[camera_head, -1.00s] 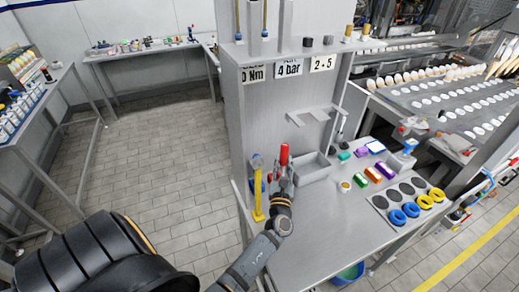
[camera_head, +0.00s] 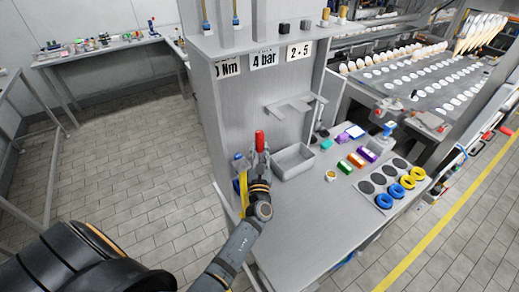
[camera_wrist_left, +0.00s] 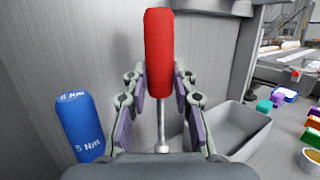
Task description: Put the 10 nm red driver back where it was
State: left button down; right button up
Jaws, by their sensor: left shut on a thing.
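The red driver (camera_head: 260,141) stands about upright in my left gripper (camera_head: 259,161), in front of the grey upright panel. In the left wrist view its red handle (camera_wrist_left: 158,52) rises above the fingers, and its thin metal shaft hangs down between them. My left gripper is shut on it. A blue driver marked 5 Nm (camera_wrist_left: 80,127) stands just left of the gripper, apart from the red one. Its blue top shows in the head view (camera_head: 240,161). The driver's tip and whatever is below it are hidden. My right gripper is not in view.
A grey open bin (camera_head: 293,161) is close to the right of my gripper. A yellow upright part (camera_head: 243,193) is close on the left. A small bracket shelf (camera_head: 294,105) juts from the panel. The worktop's front is clear; coloured items and a ring tray (camera_head: 370,186) lie right.

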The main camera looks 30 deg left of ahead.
aim_at(260, 142)
pick_arm(q)
notch_tip(260, 142, down, 5)
jog(key=b, duration=0.3)
jog(key=shift+f, duration=0.15)
jog(key=shift+f+b, duration=0.1)
jog(key=shift+b, duration=0.2)
jog(key=shift+f+b, duration=0.5)
jog(key=c, duration=1)
grip_release()
notch_tip(260, 142, up, 10)
jog(key=shift+r, duration=0.1)
